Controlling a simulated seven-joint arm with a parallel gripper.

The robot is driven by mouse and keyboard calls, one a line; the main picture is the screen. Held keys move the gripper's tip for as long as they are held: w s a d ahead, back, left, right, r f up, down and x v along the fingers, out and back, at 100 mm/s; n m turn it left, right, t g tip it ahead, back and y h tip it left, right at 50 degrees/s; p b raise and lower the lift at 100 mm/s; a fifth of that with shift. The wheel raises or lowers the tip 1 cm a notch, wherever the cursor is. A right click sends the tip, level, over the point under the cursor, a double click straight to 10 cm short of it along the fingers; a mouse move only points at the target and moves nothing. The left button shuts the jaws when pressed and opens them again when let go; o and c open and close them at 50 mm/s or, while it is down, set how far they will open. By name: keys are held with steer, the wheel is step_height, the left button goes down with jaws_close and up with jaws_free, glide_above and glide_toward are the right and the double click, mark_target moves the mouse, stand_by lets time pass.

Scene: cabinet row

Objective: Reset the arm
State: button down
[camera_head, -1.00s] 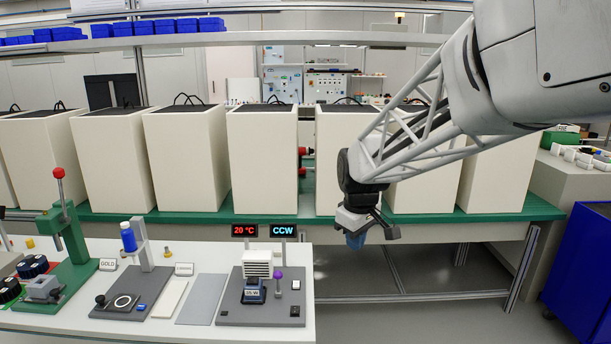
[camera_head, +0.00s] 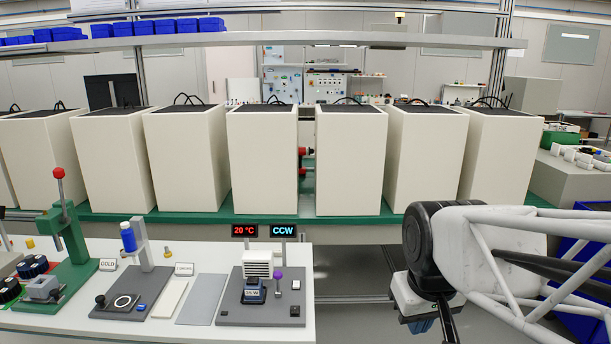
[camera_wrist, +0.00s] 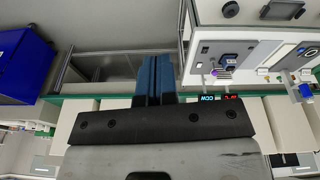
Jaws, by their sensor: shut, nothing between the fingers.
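My gripper (camera_wrist: 153,80) shows in the wrist view with its two blue fingers together and nothing between them. My arm reaches in from the right edge of the head view.
The worktable holds a heater unit (camera_head: 258,265) with displays, a green press (camera_head: 70,245) and a blue bottle (camera_head: 128,237). Several cream cabinets (camera_head: 349,160) stand on a green bench behind. A blue bin (camera_wrist: 22,55) shows at left in the wrist view.

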steer(key=s+f+m, duration=0.1)
steer(key=s+f, duration=0.1)
steer(key=s, duration=0.4)
steer(key=shift+s+d+m, duration=0.2)
steer(key=shift+d+m, duration=0.2)
steer(key=shift+d, duration=0.05)
steer(key=shift+r, duration=0.1)
stand_by(0.8)
